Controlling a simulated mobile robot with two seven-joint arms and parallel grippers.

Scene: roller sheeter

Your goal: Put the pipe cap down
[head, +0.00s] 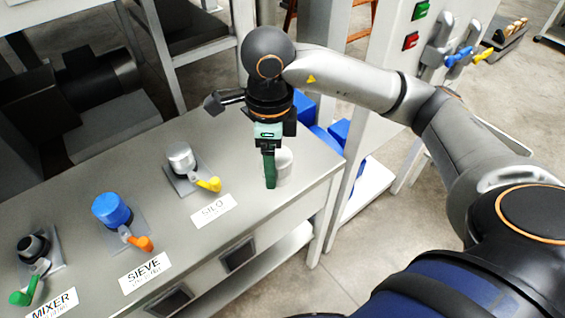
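A light grey, round pipe cap (285,164) is at the table's right end, partly hidden behind my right gripper. My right gripper (269,172) points straight down, its green finger in front of the cap's left side. I see the fingers edge-on, so I cannot tell whether they grip the cap or only stand beside it. I also cannot tell whether the cap rests on the table. My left gripper is out of view.
On the grey table (150,190) stand a silver-topped fitting (181,157) by the SILO label, a blue-topped one (111,209) by SIEVE, and a dark one (33,247) by MIXER. Each has a coloured lever. Blue boxes (338,131) are beyond the right end.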

